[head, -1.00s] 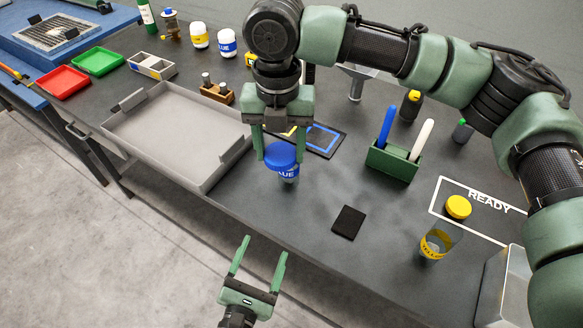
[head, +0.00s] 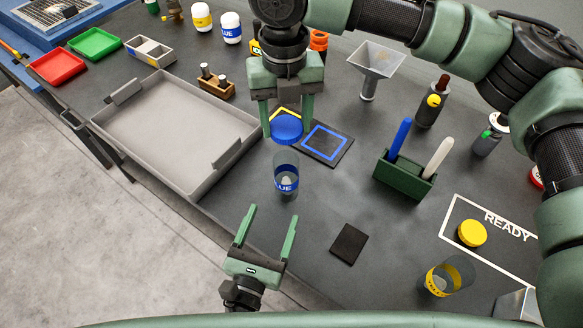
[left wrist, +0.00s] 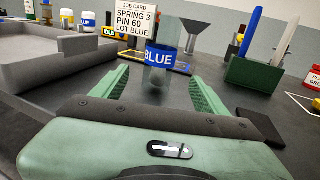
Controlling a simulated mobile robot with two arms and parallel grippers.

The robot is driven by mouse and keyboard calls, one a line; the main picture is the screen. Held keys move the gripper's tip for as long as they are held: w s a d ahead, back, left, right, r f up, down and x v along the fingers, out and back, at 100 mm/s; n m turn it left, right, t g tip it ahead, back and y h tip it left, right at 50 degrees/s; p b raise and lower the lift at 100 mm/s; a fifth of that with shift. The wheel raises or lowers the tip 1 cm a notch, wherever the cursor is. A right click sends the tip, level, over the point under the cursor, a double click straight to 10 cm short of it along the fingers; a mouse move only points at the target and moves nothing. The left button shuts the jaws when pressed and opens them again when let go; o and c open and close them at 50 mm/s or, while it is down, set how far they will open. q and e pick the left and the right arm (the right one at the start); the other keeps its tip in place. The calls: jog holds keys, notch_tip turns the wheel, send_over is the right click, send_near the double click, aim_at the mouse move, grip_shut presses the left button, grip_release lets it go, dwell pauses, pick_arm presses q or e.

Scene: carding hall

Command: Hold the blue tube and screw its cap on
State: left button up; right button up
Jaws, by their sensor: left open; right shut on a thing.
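The clear blue-labelled tube (head: 286,172) stands upright on the dark table, open at its top, with something pale inside. My right gripper (head: 286,122) is shut on the blue cap (head: 286,130). In the head view the cap appears just beyond the tube's mouth, apart from it; its exact height is unclear. My left gripper (head: 271,212) is open and empty, on the near side of the tube, fingers pointing toward it. In the left wrist view the tube's blue label (left wrist: 160,58) shows ahead, between the open fingers' lines, beyond the tips.
A grey tray (head: 150,135) lies left of the tube. A blue-outlined mat (head: 325,143) lies behind. A green holder (head: 403,180) with two sticks, a dark pad (head: 349,244), a yellow-labelled tube (head: 449,275) and a yellow cap (head: 472,233) stand to the right.

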aim_at(287, 178)
jog(key=shift+w, duration=0.15)
pick_arm(q)
jog(key=shift+s+a+r, duration=0.15)
jog(key=shift+s, duration=0.25)
pick_arm(e)
jog(key=shift+s+a+r, duration=0.2)
jog(key=shift+s+r, duration=0.05)
jog(key=shift+s, duration=0.4)
pick_arm(q)
jog(key=x, duration=1.2)
jog(key=shift+w, duration=0.2)
pick_arm(e)
jog(key=shift+w+d+f, duration=0.1)
jog(key=shift+w, duration=0.15)
pick_arm(q)
grip_shut()
pick_arm(e)
jog(key=shift+f, duration=2.5)
